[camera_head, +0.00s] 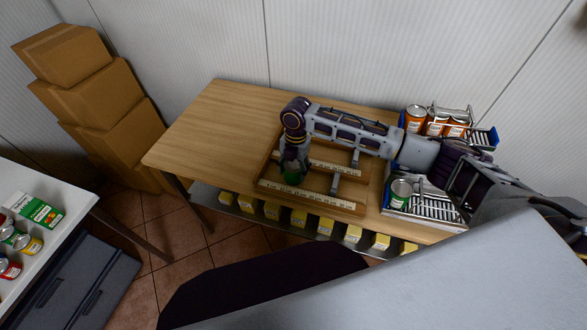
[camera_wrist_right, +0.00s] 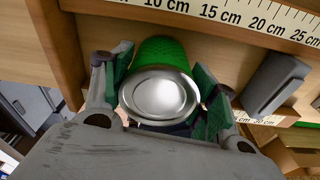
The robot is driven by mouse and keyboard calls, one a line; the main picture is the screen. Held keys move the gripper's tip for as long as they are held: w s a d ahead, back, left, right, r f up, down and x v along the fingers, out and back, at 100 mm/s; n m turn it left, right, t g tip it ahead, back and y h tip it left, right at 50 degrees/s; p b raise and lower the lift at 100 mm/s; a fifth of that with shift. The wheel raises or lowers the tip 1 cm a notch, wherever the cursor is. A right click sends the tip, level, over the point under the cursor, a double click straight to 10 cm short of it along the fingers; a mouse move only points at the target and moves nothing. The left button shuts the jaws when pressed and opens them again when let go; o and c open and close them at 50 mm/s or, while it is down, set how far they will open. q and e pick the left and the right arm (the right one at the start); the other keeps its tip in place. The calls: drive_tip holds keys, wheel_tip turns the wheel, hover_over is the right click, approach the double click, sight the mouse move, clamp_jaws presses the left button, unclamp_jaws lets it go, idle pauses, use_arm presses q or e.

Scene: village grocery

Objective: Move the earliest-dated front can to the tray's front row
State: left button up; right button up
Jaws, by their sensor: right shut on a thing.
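My right gripper (camera_head: 292,168) is shut on a green can (camera_head: 291,178). The can is over the left part of the wooden tray (camera_head: 349,207), near its front ruler strip; I cannot tell whether it touches the tray floor. In the right wrist view the can's silver end (camera_wrist_right: 160,95) and green side sit between the fingers of my right gripper (camera_wrist_right: 164,78). Another green-labelled can (camera_head: 400,194) stands in the front rack (camera_head: 437,214) at the right. Several orange cans (camera_head: 435,124) stand in the rear rack (camera_head: 483,136). No dates are readable. My left gripper is not in view.
The table's left side (camera_head: 205,130) is clear. Cardboard boxes (camera_head: 105,100) are stacked at left. A white counter (camera_head: 50,245) with cans and a green box (camera_head: 38,211) is at lower left.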

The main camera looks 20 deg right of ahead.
drive_tip(key=shift+f, duration=0.15)
drive_tip(key=o, duration=1.2)
drive_tip(key=r, duration=0.8)
drive_tip(key=w+r, duration=0.1)
drive_tip(key=r, duration=0.3)
drive_tip(key=shift+d+r, duration=0.15)
drive_tip(key=shift+d, duration=0.25)
